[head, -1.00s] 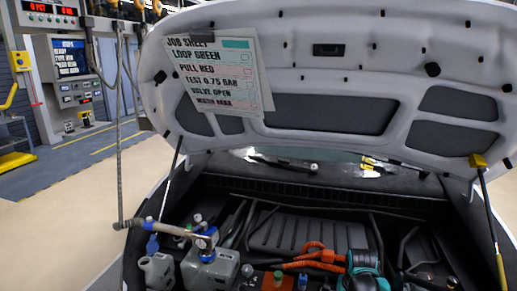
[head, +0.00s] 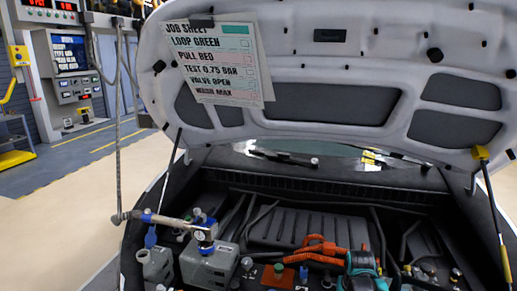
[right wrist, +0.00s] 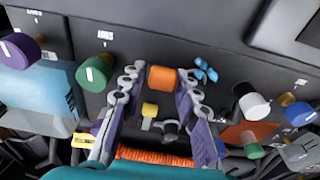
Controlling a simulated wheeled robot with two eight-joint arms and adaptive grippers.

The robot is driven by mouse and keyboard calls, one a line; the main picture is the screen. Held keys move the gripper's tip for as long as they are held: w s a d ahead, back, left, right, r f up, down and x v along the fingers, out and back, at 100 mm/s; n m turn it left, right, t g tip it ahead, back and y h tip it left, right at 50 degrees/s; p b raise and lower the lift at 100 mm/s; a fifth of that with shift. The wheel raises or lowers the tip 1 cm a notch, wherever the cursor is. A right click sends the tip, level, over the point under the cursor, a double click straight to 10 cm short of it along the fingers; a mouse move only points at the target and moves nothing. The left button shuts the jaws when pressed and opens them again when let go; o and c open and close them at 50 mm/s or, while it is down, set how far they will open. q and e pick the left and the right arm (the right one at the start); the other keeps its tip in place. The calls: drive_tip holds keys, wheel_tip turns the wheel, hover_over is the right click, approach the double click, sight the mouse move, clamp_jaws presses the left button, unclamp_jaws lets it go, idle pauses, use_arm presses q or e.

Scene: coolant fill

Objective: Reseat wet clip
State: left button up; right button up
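My right gripper (right wrist: 160,80) shows in the right wrist view. Its two jointed grey and purple fingers stand apart. A small blue winged piece (right wrist: 205,72) is just right of the fingertips. I cannot tell which part is the wet clip. My left gripper is in neither view, and I cannot make out my right gripper in the head view.
The raised hood (head: 310,65) overhangs the engine bay, with a job sheet (head: 212,62) clipped to it. Orange hoses (head: 318,250) meet a teal part (head: 362,268). A filler pipe (head: 165,219) reaches a grey reservoir (head: 212,265). Green (right wrist: 95,73) and white (right wrist: 255,105) knobs flank the fingers.

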drive_tip(key=c, duration=0.4)
drive_tip(key=shift+c, duration=0.2)
drive_tip(key=shift+w+d+r, duration=0.15)
drive_tip(key=shift+w+r, duration=0.2)
drive_tip(key=shift+w, duration=0.35)
drive_tip(key=shift+c, duration=0.4)
clamp_jaws()
drive_tip(key=shift+w, duration=0.1)
drive_tip(key=shift+w+d+r+p, duration=0.2)
drive_tip(key=shift+w+p, duration=0.2)
drive_tip(key=shift+w, duration=0.2)
